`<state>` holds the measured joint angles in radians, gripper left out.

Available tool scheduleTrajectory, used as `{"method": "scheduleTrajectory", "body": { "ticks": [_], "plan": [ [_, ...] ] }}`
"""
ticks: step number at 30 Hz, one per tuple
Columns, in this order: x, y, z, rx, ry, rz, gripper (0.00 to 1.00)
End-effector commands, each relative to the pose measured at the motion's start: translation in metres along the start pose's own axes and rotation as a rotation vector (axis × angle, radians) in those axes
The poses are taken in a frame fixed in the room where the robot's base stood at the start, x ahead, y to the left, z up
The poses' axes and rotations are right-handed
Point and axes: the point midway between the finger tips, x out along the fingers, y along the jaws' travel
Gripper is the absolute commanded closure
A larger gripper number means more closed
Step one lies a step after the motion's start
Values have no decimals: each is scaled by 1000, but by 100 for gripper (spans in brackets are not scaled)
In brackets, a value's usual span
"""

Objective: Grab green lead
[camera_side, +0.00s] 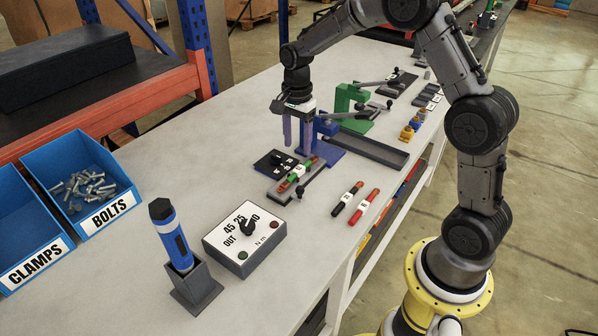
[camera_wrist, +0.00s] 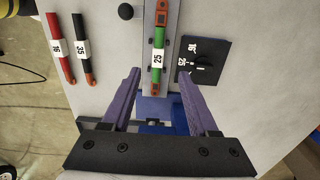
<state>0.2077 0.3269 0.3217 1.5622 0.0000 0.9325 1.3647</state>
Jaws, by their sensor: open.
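The green lead (camera_wrist: 157,70) has orange-brown ends and a white label reading 25. It lies lengthwise on a grey strip, and it also shows in the side view (camera_side: 293,178). My gripper (camera_wrist: 159,73) has two purple fingers, spread apart with nothing between them. In the wrist view the fingertips are either side of the lead's lower end. In the side view my gripper (camera_side: 297,138) is above the bench, behind the lead, apart from it. A blue stand partly hides behind the fingers.
A red lead (camera_wrist: 54,46) and a black lead (camera_wrist: 80,50) lie apart on the bench. A black dial plate (camera_wrist: 205,62) is beside the green lead. A white dial box (camera_side: 244,243), a blue tool in a holder (camera_side: 199,285) and a green clamp (camera_side: 345,98) stand around.

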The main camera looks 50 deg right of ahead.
Motion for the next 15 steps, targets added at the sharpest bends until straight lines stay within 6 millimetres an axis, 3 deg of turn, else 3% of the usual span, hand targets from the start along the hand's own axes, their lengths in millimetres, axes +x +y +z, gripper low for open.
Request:
{"method": "scheduleTrajectory", "body": {
  "ticks": [3, 11, 15],
  "plan": [
    [17, 0, 0, 0, 0, 2, 40],
    [35, 2, 0, 0, 0, 1, 40],
    [56, 5, -2, 0, -1, 3, 40]
  ]
}}
